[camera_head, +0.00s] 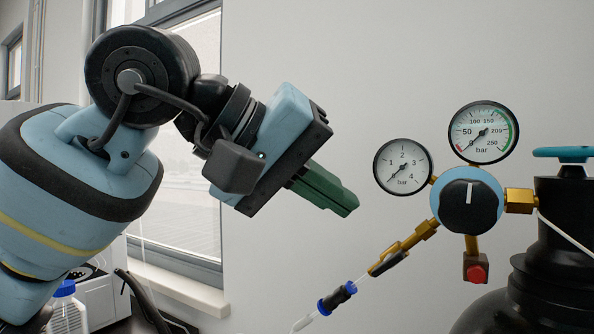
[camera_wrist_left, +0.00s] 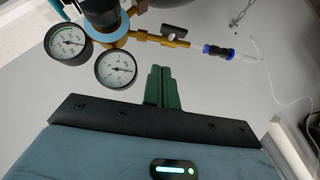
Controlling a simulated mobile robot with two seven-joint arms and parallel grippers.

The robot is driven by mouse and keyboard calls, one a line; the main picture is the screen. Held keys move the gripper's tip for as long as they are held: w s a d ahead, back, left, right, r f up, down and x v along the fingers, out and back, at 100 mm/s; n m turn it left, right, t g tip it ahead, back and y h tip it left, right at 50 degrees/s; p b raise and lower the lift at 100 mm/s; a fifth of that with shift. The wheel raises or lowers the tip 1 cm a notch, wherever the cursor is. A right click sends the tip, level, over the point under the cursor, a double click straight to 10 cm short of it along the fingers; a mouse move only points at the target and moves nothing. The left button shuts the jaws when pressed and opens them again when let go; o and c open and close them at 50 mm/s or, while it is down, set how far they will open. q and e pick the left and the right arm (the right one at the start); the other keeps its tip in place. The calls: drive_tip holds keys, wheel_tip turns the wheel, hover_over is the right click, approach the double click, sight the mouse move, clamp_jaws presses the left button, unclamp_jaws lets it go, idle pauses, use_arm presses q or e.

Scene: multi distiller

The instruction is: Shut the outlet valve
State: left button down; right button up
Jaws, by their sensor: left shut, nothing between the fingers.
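The outlet valve (camera_head: 388,262) sits on the brass outlet pipe that slopes down and left from the regulator. Its small dark handle lies roughly along the pipe. It also shows in the left wrist view (camera_wrist_left: 173,33), beyond my fingertips. My left gripper (camera_head: 346,204) has green fingers, shut together with nothing between them. It is above and left of the valve in the head view, apart from it. The fingers also show in the left wrist view (camera_wrist_left: 160,74). My right gripper is in neither view.
The regulator's black knob (camera_head: 470,207) and two pressure gauges (camera_head: 403,167) (camera_head: 484,132) are right of my gripper. A black cylinder (camera_head: 545,265) stands at the right. A blue-black hose connector (camera_head: 337,298) is below the valve. A blue-capped bottle (camera_head: 66,311) is at lower left.

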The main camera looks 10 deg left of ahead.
sight(389, 262)
use_arm(q)
drive_tip(key=d+f, duration=0.2)
drive_tip(key=d, duration=0.1)
drive_tip(key=shift+w+f, duration=0.3)
drive_tip(key=shift+f, duration=0.1)
drive_tip(key=shift+s+d+f, duration=0.25)
drive_tip(key=shift+d+f, duration=0.2)
drive_tip(key=shift+f, duration=0.15)
drive_tip(key=shift+d+r+p, duration=0.1)
drive_tip(key=shift+r+p, duration=0.05)
drive_tip(key=shift+p, duration=0.3)
drive_tip(key=shift+y, duration=0.4)
